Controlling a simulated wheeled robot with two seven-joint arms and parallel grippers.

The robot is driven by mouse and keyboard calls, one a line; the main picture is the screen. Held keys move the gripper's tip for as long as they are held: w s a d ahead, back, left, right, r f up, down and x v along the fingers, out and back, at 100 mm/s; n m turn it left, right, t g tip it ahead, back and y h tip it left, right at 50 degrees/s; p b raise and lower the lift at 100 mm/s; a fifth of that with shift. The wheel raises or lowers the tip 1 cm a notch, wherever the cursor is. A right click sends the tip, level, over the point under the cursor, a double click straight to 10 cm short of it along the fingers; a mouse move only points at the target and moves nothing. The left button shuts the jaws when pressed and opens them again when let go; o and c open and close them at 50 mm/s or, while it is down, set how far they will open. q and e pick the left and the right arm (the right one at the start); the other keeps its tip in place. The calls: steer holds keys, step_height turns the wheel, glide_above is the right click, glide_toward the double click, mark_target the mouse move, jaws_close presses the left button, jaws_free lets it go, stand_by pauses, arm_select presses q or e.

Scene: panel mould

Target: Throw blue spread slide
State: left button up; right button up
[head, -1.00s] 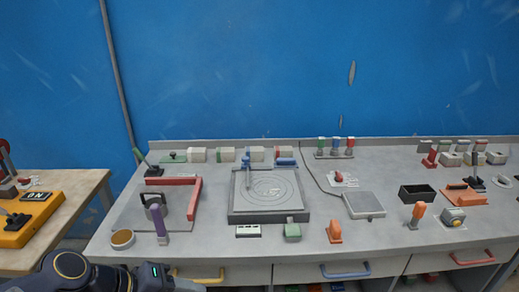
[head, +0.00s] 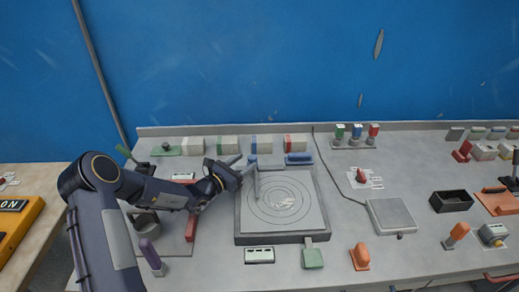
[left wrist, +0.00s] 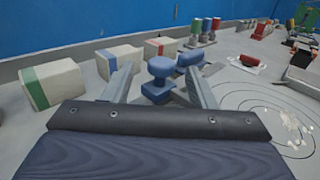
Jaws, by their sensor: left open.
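The blue spread slide appears to be the blue knob (head: 253,161) at the back left of the square grey mould (head: 240,239), with a grey bar below it. In the left wrist view the blue knob (left wrist: 160,68) stands between my two grey fingers, with its blue lower part below. My left gripper (head: 241,167) is open, reaching in from the left, its fingertips at the knob. I cannot tell whether either finger touches it. The mould's top has ring markings and a pale patch. My right gripper is not in view.
A blue block (head: 299,159) sits just right of the knob, behind the mould. Striped pale blocks (head: 228,145) line the back. Green, blue and red levers (head: 357,131) stand further right. A red L-shaped bar (head: 191,227) and a purple handle (head: 149,251) are near my left arm.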

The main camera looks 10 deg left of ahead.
arm_select(q)
steer(key=p+x, duration=0.1)
steer(key=x, duration=0.5)
steer(key=shift+w+d, duration=0.15)
